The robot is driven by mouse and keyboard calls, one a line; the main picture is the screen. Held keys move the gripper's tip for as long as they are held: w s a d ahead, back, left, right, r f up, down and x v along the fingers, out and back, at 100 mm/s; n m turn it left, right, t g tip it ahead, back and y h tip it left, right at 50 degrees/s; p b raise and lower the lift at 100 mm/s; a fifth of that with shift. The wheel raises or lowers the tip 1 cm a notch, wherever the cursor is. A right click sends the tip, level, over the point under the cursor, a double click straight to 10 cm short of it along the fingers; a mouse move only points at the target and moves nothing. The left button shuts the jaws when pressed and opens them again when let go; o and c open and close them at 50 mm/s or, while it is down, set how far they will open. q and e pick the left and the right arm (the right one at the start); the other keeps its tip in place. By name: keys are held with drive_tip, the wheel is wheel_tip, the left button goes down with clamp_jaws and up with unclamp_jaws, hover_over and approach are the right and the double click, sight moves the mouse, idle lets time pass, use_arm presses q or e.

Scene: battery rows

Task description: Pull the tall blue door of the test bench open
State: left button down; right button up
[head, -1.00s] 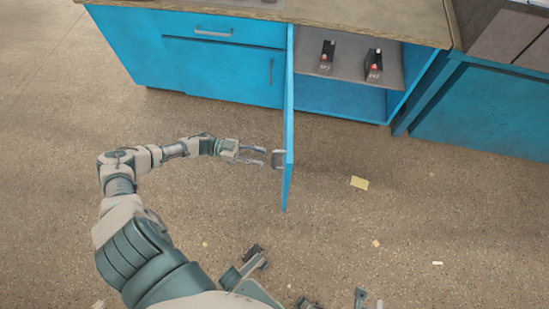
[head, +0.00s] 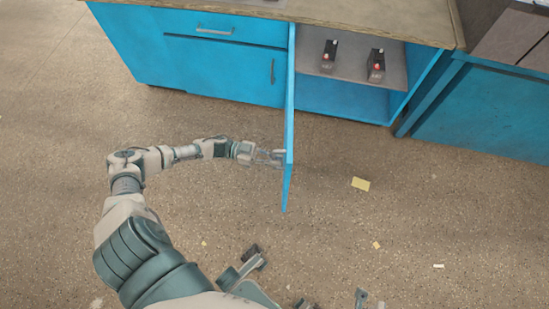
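The tall blue door (head: 289,125) of the test bench stands swung out from the cabinet front, seen nearly edge-on in the head view. Its handle is on the left face, largely covered by my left gripper (head: 270,157). The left fingers reach up to the door at the handle, and I cannot tell whether they are closed on it. The open compartment (head: 340,100) to the right of the door shows a shelf.
Two dark batteries, a left one (head: 329,55) and a right one (head: 376,65), stand on the grey shelf. A blue drawer (head: 235,28) and a closed cupboard front (head: 220,70) are on the left. A yellow scrap (head: 360,184) lies on the mostly clear floor.

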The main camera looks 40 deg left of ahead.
use_arm(q)
drive_tip(key=shift+a, duration=0.15)
drive_tip(key=v, duration=1.3)
drive_tip(key=c, duration=1.2)
unclamp_jaws()
drive_tip(key=shift+w, duration=0.1)
drive_tip(key=v, duration=1.2)
drive_tip(key=shift+f, duration=0.15)
